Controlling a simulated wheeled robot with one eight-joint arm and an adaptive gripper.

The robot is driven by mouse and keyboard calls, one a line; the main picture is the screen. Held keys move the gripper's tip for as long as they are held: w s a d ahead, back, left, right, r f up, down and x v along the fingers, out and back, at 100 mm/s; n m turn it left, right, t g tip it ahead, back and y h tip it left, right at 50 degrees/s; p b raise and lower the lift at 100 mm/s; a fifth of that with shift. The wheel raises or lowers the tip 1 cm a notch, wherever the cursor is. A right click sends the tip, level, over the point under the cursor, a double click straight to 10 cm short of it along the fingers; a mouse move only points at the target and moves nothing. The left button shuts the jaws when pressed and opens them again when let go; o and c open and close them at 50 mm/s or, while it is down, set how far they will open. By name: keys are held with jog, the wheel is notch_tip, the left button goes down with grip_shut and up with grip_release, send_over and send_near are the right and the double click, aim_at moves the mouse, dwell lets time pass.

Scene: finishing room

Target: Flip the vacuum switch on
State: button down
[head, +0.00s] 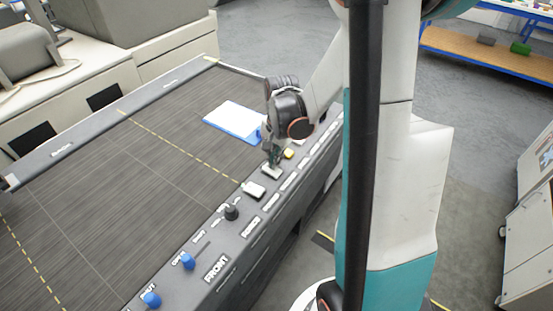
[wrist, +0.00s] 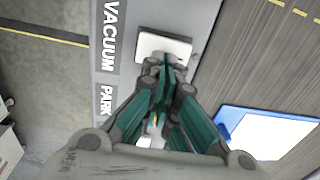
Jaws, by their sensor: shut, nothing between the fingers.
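The vacuum switch's white plate (wrist: 180,46) lies beside the VACUUM label (wrist: 113,38) on the grey front rail. My gripper (wrist: 163,68) is shut and empty, its fingertips over the lower edge of that plate in the wrist view. The fingers cover part of the plate, and I cannot make out the switch lever or its position. In the head view my gripper (head: 272,160) points down at a pale plate (head: 270,170) on the rail. I cannot tell whether the tips touch it.
Another pale plate (head: 254,189), a black knob (head: 231,212) and blue knobs (head: 187,261) stand along the rail. A blue-edged white board (head: 235,120) lies on the dark bed (head: 130,190), which is otherwise mostly clear.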

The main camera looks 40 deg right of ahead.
aim_at(282, 172)
notch_tip(282, 172, up, 14)
jog(key=s+p, duration=0.2)
jog(key=p, duration=0.3)
jog(key=shift+d, duration=0.35)
jog(key=shift+f, duration=0.1)
